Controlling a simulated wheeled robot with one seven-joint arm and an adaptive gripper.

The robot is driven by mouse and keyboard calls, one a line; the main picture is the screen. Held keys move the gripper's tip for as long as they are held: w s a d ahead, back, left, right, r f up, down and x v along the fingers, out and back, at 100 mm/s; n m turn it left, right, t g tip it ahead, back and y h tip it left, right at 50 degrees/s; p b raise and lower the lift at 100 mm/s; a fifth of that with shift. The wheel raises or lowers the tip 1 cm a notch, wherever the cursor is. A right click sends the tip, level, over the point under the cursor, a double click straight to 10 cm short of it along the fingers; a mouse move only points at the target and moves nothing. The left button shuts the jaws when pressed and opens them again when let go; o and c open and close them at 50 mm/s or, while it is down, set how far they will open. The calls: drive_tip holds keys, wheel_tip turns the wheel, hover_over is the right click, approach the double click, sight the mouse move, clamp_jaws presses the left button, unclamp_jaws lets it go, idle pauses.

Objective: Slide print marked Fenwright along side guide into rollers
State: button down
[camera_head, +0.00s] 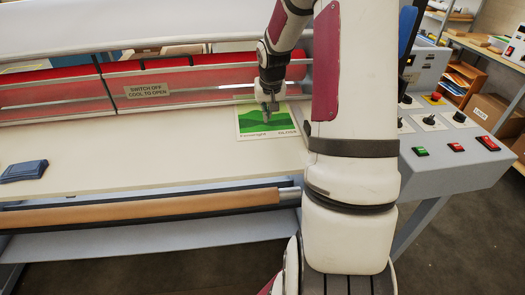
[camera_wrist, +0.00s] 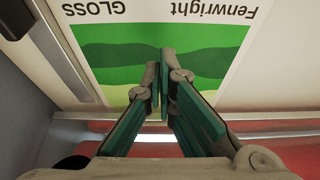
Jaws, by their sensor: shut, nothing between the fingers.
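The print marked Fenwright (camera_head: 250,127) lies flat on the pale feed table, a white sheet with green hills, at the right end near the rollers. In the wrist view the print (camera_wrist: 215,35) appears upside down, with "Fenwright" and "GLOSS" readable. My gripper (camera_head: 270,106) points down over the print; its closed fingertips (camera_wrist: 164,58) are over the green picture, with nothing between them. Whether they touch the paper I cannot tell. The red rollers (camera_head: 180,82) lie behind the print, beyond a metal bar. A grey strip (camera_wrist: 62,55), possibly the side guide, runs close beside the print's edge.
A control panel (camera_head: 450,170) with switches and buttons stands at right. The table's middle (camera_head: 140,145) is clear. My arm hides part of the right side.

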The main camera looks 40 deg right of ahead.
sight(267, 126)
drive_tip(key=shift+f, duration=0.75)
drive_tip(key=shift+f, duration=0.2)
drive_tip(key=shift+f+b, duration=0.35)
drive_tip(key=shift+b, duration=0.05)
drive_tip(key=shift+f, duration=0.25)
idle(0.3)
drive_tip(key=shift+w+d+b, duration=0.3)
drive_tip(key=shift+w+d, duration=1)
drive_tip(key=shift+w, duration=0.15)
drive_tip(key=shift+w+d+b, duration=0.5)
drive_tip(key=shift+w+d, duration=0.65)
drive_tip(key=shift+w, duration=0.2)
drive_tip(key=shift+r, duration=0.1)
